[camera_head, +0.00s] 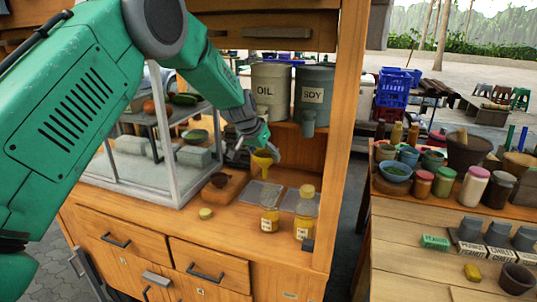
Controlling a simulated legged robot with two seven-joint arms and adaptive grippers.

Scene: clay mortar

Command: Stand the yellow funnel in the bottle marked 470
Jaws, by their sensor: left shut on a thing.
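My left gripper (262,146) is shut on the yellow funnel (262,161) and holds it above the wooden counter. The funnel looks roughly upright, wide end up. Two small bottles stand on the counter below and to the right of the funnel, apart from it. The left bottle (270,213) is clear with yellowish contents and shows no cap. The right bottle (305,214) has a yellow cap. My right gripper is out of view.
A round yellowish lid (206,213) lies on the counter, left of the bottles. A dark scoop or bowl (220,180) lies on a wooden board. A glass case (172,150) stands at left. OIL (270,92) and SOY (313,97) tins stand on the shelf behind.

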